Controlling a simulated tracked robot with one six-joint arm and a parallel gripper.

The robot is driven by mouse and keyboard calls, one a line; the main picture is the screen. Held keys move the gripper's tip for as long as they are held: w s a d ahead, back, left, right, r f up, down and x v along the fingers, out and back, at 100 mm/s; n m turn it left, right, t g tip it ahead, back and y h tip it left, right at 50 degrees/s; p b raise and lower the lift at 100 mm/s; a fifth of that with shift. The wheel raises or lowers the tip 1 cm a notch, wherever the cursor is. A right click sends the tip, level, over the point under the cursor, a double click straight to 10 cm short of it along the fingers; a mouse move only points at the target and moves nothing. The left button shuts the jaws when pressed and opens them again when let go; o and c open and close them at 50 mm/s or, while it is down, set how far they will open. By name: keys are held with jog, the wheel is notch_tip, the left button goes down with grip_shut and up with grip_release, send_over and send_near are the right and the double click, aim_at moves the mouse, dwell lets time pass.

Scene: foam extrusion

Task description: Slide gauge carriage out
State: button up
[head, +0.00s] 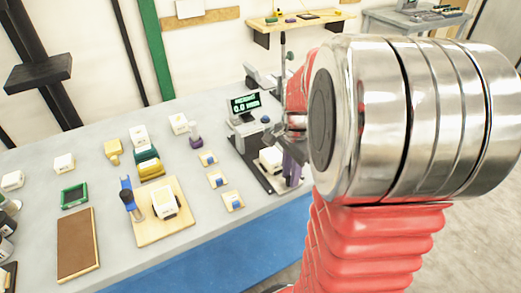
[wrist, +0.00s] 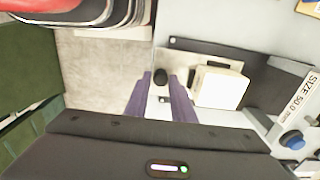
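The gauge stands on the bench with a small lit display (head: 244,103) and a dark base plate (head: 250,164). A white foam block (head: 271,158) sits on it and also shows in the wrist view (wrist: 219,88). A black round knob (wrist: 160,77), seemingly part of the gauge carriage, is left of the block. My gripper (wrist: 162,76) has its two purple fingers apart, with the knob between their tips in the picture and gaps beside it. I cannot tell whether they touch it. In the head view my gripper (head: 292,168) is at the plate's right side, partly hidden by my arm.
A size label (wrist: 300,95) and a blue button (wrist: 292,140) are right of the block. Small pads (head: 217,180) lie left of the gauge. A wooden board (head: 177,222) carries another white block. A blue mat (head: 225,245) runs along the bench front.

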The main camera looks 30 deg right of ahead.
jog(key=o, duration=0.4)
jog(key=shift+r, duration=2.45)
